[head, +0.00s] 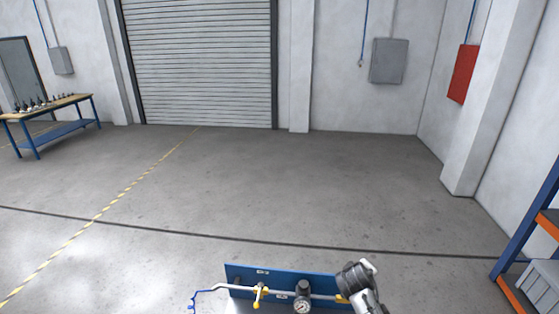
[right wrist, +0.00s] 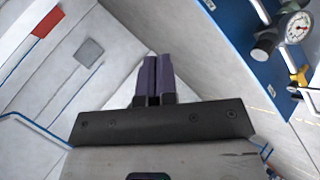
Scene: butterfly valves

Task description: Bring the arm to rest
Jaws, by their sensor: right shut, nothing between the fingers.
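My right gripper (right wrist: 152,78) is shut and empty, with its two dark fingers side by side in the right wrist view. It is apart from the blue valve panel, which shows at the upper right of that view. In the head view the blue panel (head: 285,281) stands at the bottom centre with a pipe along it. The panel carries a yellow-handled valve (head: 259,296) and a round gauge (head: 302,306). My right arm shows at the panel's right end and covers part of it; its fingers cannot be made out there. My left gripper is not in view.
A blue and orange rack (head: 523,257) stands at the right edge. A workbench (head: 47,109) with small items stands at the far left. A roller door (head: 199,62), a grey box (head: 389,61) and a red box (head: 463,74) are at the back. The floor beyond the panel is clear.

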